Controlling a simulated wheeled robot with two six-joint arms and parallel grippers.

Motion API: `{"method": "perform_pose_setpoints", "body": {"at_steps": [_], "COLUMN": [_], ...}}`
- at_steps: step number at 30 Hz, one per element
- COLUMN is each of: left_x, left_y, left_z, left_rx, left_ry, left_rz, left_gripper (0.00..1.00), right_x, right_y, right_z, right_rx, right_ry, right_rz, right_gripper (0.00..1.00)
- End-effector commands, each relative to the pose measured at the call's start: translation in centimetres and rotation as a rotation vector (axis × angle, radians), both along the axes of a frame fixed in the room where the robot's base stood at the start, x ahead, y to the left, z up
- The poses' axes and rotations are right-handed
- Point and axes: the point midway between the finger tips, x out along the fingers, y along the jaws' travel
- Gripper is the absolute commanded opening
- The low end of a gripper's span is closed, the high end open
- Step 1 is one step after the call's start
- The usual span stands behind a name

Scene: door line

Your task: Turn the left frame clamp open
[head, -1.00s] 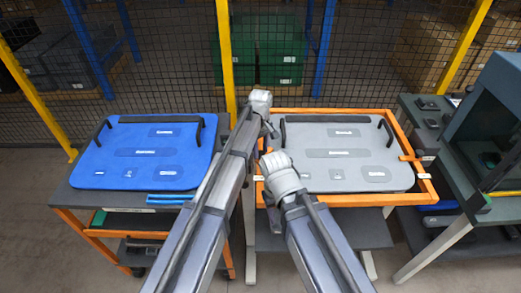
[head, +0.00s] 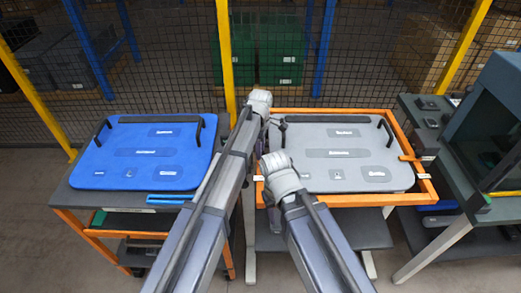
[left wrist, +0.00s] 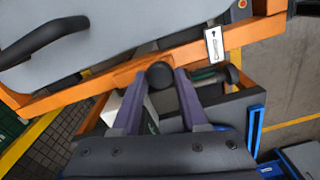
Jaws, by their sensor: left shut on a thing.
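My left gripper (head: 277,124) is at the left side of the orange frame (head: 330,111) that holds the grey panel (head: 345,170). In the left wrist view my left gripper (left wrist: 158,83) is shut on a dark round knob, the left frame clamp (left wrist: 160,74), at the edge of the orange frame (left wrist: 120,74). In the head view my arm and gripper hide this clamp. My right arm ends near the panel's lower left corner, and its fingers are hidden. The right frame clamp (head: 410,158) shows at the frame's right side.
A blue panel (head: 140,153) with black handles lies on a cart at the left. A grey bench with a dark machine (head: 490,130) stands close at the right. A mesh fence with yellow posts (head: 227,60) closes the back. A white label (left wrist: 214,45) is on the frame.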

Motion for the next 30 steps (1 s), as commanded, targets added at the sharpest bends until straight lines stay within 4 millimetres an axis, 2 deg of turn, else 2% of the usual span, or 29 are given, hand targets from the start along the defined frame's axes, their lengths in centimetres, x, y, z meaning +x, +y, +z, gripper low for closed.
{"method": "perform_pose_setpoints", "body": {"at_steps": [15, 16, 23, 30], "left_x": [0.01, 0.01, 0.0, 0.0], "left_y": [0.02, 0.02, 0.01, 0.01], "left_z": [0.0, 0.0, 0.0, 0.01], "left_rx": [0.0, 0.0, 0.0, 0.0], "left_ry": [0.0, 0.0, 0.0, 0.0], "left_rz": [0.018, 0.017, 0.016, 0.015], "left_gripper": [0.0, 0.47, 0.72, 0.73], "right_x": [0.0, 0.0, 0.0, 0.0], "right_y": [0.0, 0.0, 0.0, 0.0], "right_z": [0.0, 0.0, 0.0, 0.01], "right_rx": [0.0, 0.0, 0.0, 0.0], "right_ry": [0.0, 0.0, 0.0, 0.0], "right_rz": [0.0, 0.0, 0.0, 0.0], "right_gripper": [0.5, 0.5, 0.5, 0.5]}}
